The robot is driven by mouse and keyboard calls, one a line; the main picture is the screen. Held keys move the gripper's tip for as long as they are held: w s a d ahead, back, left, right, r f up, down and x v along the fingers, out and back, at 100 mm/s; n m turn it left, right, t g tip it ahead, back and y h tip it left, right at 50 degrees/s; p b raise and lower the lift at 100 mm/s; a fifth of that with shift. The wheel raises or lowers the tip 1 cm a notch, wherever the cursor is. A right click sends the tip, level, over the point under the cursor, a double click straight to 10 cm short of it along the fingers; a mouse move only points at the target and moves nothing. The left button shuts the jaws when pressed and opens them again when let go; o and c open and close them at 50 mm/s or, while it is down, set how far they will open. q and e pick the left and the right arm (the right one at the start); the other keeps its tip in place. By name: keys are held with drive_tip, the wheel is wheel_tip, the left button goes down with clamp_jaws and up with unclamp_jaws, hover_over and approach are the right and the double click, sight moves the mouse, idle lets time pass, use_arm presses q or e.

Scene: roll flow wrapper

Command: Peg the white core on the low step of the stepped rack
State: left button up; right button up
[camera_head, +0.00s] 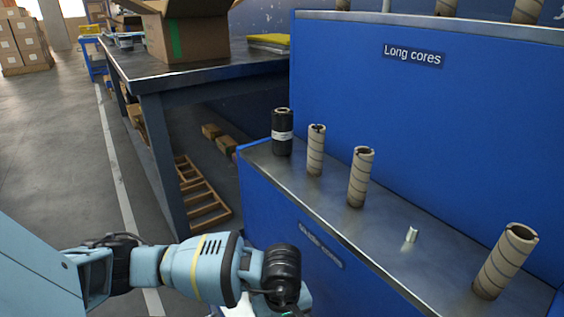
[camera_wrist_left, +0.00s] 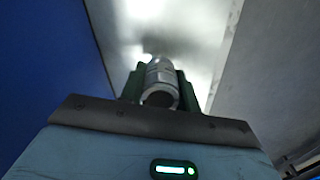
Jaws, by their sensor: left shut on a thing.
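In the left wrist view my left gripper (camera_wrist_left: 160,88) has its two dark green fingers shut on a pale, ringed cylinder, the white core (camera_wrist_left: 161,74), its dark open end towards the camera. In the head view my left arm comes in from the left and bends down at the bottom, in front of the rack; its fingers are hidden there. The stepped rack (camera_head: 400,110) is blue with metal tops. Its low step (camera_head: 385,240) has one bare short metal peg (camera_head: 411,235), between two cardboard cores. My right gripper is not in view.
On the low step stand a black core (camera_head: 282,132) and cardboard cores (camera_head: 316,150), (camera_head: 360,177), (camera_head: 505,261). The high step, labelled "Long cores", has more cores along the top edge. A workbench (camera_head: 200,72) with an open carton (camera_head: 188,30) stands behind left.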

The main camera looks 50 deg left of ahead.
use_arm(q)
drive_tip(key=shift+f, duration=0.1)
drive_tip(key=shift+f+b, duration=0.35)
drive_tip(key=shift+f, duration=0.35)
drive_tip(key=shift+f+b, duration=0.2)
drive_tip(key=shift+b, duration=0.2)
drive_tip(key=shift+f, duration=0.15)
idle(0.4)
drive_tip(key=o, duration=0.9)
drive_tip(key=shift+o, duration=0.7)
drive_tip(key=shift+o, duration=0.3)
